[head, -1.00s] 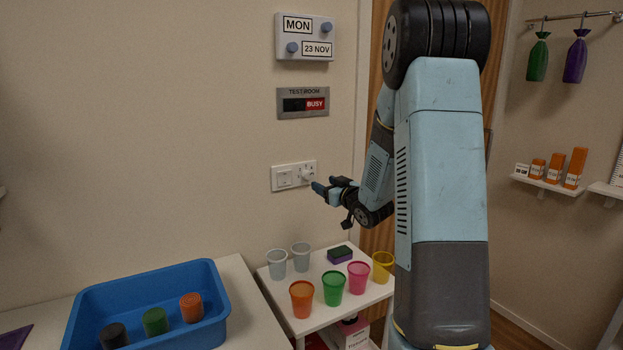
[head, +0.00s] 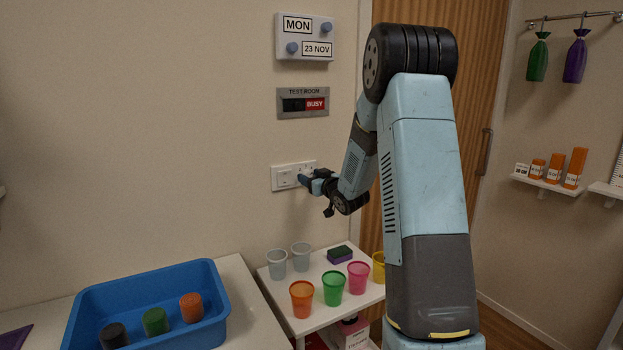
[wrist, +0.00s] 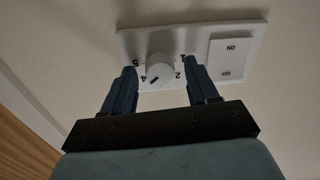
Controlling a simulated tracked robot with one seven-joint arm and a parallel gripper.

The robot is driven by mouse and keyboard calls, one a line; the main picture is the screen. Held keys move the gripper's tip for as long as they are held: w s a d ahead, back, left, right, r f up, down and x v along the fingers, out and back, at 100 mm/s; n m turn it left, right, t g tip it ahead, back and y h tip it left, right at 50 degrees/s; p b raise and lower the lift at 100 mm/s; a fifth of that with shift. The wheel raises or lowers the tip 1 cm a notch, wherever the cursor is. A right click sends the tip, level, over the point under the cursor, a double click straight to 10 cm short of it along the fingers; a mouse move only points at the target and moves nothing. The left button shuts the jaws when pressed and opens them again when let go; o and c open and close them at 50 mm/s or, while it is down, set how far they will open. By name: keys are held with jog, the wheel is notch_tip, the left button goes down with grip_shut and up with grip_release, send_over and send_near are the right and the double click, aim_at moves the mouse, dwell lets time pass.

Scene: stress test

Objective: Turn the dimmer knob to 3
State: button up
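The dimmer knob (wrist: 160,65) is round and white, on a white wall plate (wrist: 128,40) with printed numbers around it. In the wrist view, 5 and 4 are on its left and 1 and 2 on its right; I cannot read a 3. The dark mark on the knob's rim points down-left, close to the 4. My gripper (wrist: 161,70) is open, with one finger on each side of the knob and a gap showing at both sides. In the head view my gripper (head: 305,180) is at the plate (head: 280,185) and largely hides the knob.
A rocker switch marked ON and OFF (wrist: 230,59) is beside the knob, close to my right finger. Below the plate, a small white table (head: 315,280) holds several cups and a sponge (head: 340,254). A BUSY sign (head: 303,102) and date panel (head: 304,37) hang above.

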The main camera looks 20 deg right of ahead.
jog(key=c, duration=1)
jog(key=shift+n, duration=0.4)
jog(key=n, duration=0.4)
jog(key=shift+a, duration=0.1)
jog(key=shift+f+n, duration=0.1)
jog(key=shift+n, duration=2.3)
jog(key=shift+g, duration=0.3)
jog(key=shift+a, duration=0.1)
jog(key=o, duration=1.1)
jog(key=shift+c, duration=0.2)
jog(key=shift+s, duration=0.1)
